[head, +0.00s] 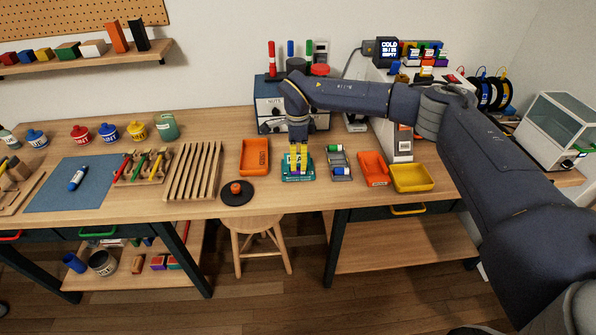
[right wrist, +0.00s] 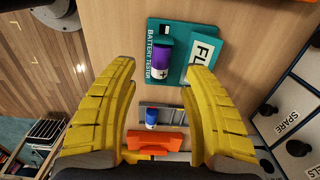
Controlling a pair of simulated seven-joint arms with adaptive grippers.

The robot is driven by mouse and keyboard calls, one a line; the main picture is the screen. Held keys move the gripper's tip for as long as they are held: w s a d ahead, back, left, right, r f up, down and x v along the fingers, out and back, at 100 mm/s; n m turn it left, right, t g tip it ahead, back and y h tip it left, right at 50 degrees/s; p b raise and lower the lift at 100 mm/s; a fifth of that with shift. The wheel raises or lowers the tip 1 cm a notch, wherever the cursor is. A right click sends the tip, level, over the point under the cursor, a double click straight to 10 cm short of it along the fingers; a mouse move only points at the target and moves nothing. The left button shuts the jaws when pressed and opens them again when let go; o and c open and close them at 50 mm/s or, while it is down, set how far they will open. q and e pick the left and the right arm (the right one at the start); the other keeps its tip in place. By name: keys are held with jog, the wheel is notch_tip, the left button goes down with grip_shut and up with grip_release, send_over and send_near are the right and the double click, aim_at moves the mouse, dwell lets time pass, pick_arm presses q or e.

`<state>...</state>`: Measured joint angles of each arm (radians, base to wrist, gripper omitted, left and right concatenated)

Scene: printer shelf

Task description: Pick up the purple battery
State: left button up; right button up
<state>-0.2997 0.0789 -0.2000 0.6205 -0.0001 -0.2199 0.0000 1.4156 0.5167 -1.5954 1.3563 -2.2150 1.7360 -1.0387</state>
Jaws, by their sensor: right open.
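The purple battery (right wrist: 163,60) lies on the teal battery tester (right wrist: 189,38) in the right wrist view. My right gripper (head: 298,158) points down over the tester. In the right wrist view its yellow fingers (right wrist: 163,70) are spread wide, with the battery seen between their tips. The gripper is open and empty; whether a finger touches the battery cannot be told. My left gripper is not in view.
A grey holder (head: 340,179) with a blue battery (head: 341,171) sits right of the tester. Orange trays (head: 254,172) flank this area, and a yellow tray (head: 412,189) is at far right. A blue cabinet (head: 268,112) stands behind. A black disc (head: 237,198) lies front left.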

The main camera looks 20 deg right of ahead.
aim_at(298, 168)
jog(key=shift+f, duration=2.7)
grip_shut()
